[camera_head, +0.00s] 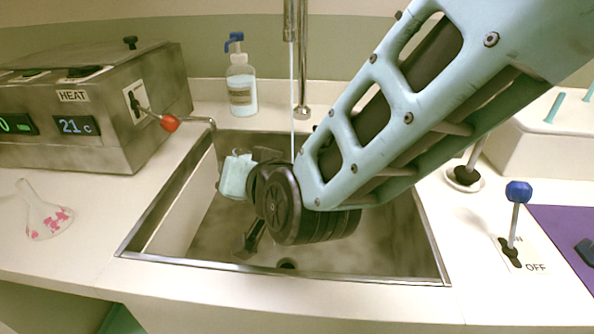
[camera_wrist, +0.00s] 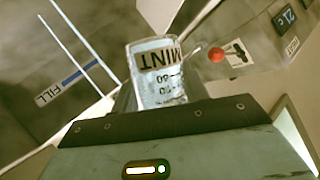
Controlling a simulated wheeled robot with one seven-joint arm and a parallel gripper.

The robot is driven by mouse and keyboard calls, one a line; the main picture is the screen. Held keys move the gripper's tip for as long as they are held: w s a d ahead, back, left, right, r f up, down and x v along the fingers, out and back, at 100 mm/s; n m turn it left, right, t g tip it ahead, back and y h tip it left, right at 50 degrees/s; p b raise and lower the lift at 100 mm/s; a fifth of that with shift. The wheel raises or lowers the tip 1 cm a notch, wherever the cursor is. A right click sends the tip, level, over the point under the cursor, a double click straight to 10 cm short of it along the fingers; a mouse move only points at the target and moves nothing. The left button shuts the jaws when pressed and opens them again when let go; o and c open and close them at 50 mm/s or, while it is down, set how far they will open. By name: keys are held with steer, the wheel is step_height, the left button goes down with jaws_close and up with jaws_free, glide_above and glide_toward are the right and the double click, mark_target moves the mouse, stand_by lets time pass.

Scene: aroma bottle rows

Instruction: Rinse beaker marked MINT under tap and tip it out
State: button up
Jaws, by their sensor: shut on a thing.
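The clear beaker marked MINT (camera_wrist: 157,65) shows in the wrist view, its lettering upside down in that picture. My gripper (camera_wrist: 158,98) is shut on it. In the head view my wrist is low inside the sink (camera_head: 200,215), and I cannot make out the beaker there. The tap (camera_head: 290,22) is above the sink, and a thin pale stream of water (camera_head: 292,90) falls from it and passes behind my arm. I cannot tell whether the water meets the beaker, how far the beaker is tilted, or what it holds.
A heater box (camera_head: 75,110) reading 21 C, with a red-knobbed lever (camera_head: 169,122), stands left. A soap bottle (camera_head: 242,88) stands behind the sink. A flask (camera_head: 44,212) with pink marks is at the left edge. A blue-knobbed lever (camera_head: 517,192) beside OFF is right.

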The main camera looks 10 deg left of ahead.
steer(key=shift+w+d+f+m+g+y+b, duration=0.45)
steer(key=shift+d+f+m+b, duration=0.3)
steer(key=shift+b, duration=2.45)
steer(key=shift+w+f+m+b, duration=0.15)
steer(key=shift+m+b, duration=0.1)
steer(key=shift+b, duration=0.6)
steer(key=shift+d+f+m+y+b, duration=0.1)
steer(key=shift+f+m+y+b, duration=0.5)
steer(key=shift+b, duration=1.8)
steer(key=shift+r+m+g+y+b, duration=0.25)
steer(key=shift+m+y+b, duration=0.1)
steer(key=shift+m+b, duration=0.4)
stand_by(0.8)
